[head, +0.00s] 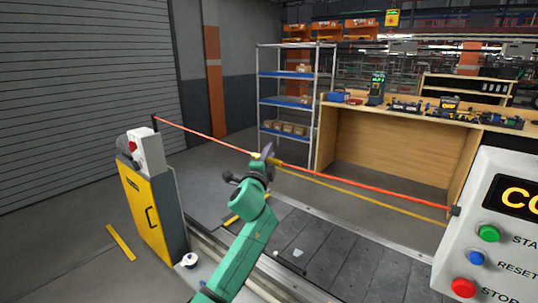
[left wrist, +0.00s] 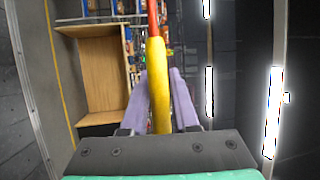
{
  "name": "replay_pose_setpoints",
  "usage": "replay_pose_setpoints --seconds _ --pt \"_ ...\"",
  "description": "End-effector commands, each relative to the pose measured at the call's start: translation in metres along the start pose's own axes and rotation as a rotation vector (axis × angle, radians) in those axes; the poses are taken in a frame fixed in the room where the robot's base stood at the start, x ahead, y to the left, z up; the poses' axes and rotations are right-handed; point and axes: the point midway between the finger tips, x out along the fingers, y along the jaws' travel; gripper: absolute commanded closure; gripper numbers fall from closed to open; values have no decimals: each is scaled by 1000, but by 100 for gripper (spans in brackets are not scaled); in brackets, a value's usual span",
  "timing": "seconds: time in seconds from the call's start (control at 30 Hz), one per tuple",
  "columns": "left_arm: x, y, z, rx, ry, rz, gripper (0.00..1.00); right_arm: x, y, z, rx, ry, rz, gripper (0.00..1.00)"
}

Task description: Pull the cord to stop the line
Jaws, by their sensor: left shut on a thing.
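A red cord (head: 350,186) runs across the head view from the grey box (head: 149,152) on the yellow cabinet at the left to the control panel (head: 480,215) at the right. It dips slightly at my gripper. A yellow sleeve (left wrist: 158,85) sits on the cord. My left gripper (head: 268,156) is shut on this sleeve, with its purple fingers on either side of it in the left wrist view (left wrist: 160,95). The panel carries a green start button (head: 489,233), a blue reset button (head: 475,257) and a red stop button (head: 463,287). My right gripper is out of view.
The slat conveyor (head: 345,262) runs below the cord, with small items on it. A yellow cabinet (head: 150,210) stands at the left. Behind are a shelf rack (head: 287,75) with boxes and a wooden workbench (head: 395,145) with tools.

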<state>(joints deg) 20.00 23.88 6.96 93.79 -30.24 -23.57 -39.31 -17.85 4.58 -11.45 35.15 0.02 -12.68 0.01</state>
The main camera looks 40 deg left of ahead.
Motion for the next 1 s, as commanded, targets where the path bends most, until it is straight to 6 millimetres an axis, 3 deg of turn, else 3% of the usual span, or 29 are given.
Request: replay_pose_setpoints --seconds 0.03,0.1,0.23,0.57,0.77,1.0 --pt "0 4 0 3 -2 8 68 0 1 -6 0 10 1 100" --pt "0 4 0 3 -1 8 42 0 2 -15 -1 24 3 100" --pt "0 3 0 3 -1 7 42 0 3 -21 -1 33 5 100" --pt "-10 4 0 3 0 5 42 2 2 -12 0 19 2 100" --pt "-49 6 0 4 1 6 42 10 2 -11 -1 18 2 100" --pt "-117 6 1 3 0 8 42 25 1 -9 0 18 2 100"
